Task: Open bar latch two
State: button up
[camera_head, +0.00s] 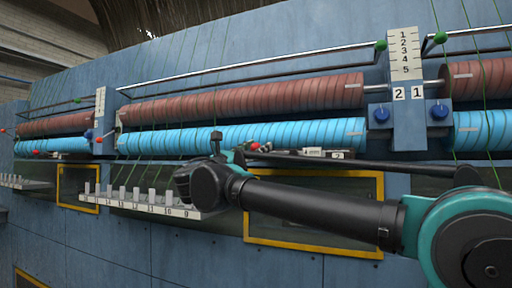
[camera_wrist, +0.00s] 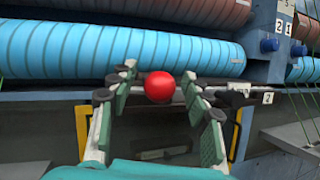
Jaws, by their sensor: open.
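A red ball knob (camera_wrist: 159,86) shows in the wrist view between the two fingers of my gripper (camera_wrist: 160,78). The fingers are open, one on each side of it, and I cannot tell whether either touches it. In the head view the red knob (camera_head: 255,146) shows just beyond my wrist, at the lower edge of the blue roller. A small plate marked 2 (camera_wrist: 267,98) is right of the fingers, on a dark latch part; this plate also shows in the head view (camera_head: 338,155). My arm hides part of the latch bar.
Blue rollers (camera_head: 250,138) and brown rollers (camera_head: 240,99) run above the knob. A post with blue knobs (camera_head: 408,112) stands at the right. A white numbered rack (camera_head: 140,206) sticks out at lower left. Yellow-framed openings (camera_head: 315,245) lie below.

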grip_shut()
dwell(0.3)
jog(key=shift+r, duration=0.2)
jog(key=r+g+y, duration=0.1)
jog(key=r+n+g+y, duration=0.1)
jog(key=shift+w+r+y, duration=0.2)
jog(key=shift+r+y, duration=0.05)
jog(key=shift+y, duration=0.05)
jog(key=g, duration=0.1)
jog(key=r+g+y, duration=0.1)
jog(key=w+r+n+g, duration=0.1)
jog(key=shift+w+d+r+y, duration=0.1)
jog(key=shift+d+y, duration=0.2)
jog(key=shift+w+d+r, duration=0.2)
jog(key=shift+w+r, duration=0.35)
jog(key=shift+w+d+r, duration=0.2)
jog(key=shift+w+r, duration=0.35)
jog(key=shift+w+d+r, duration=0.2)
jog(key=shift+w+r, duration=0.05)
jog(key=shift+w, duration=0.3)
jog(key=shift+w+d+r, duration=0.15)
jog(key=shift+w+r, duration=0.1)
jog(key=shift+w, duration=0.25)
jog(key=shift+f, duration=0.1)
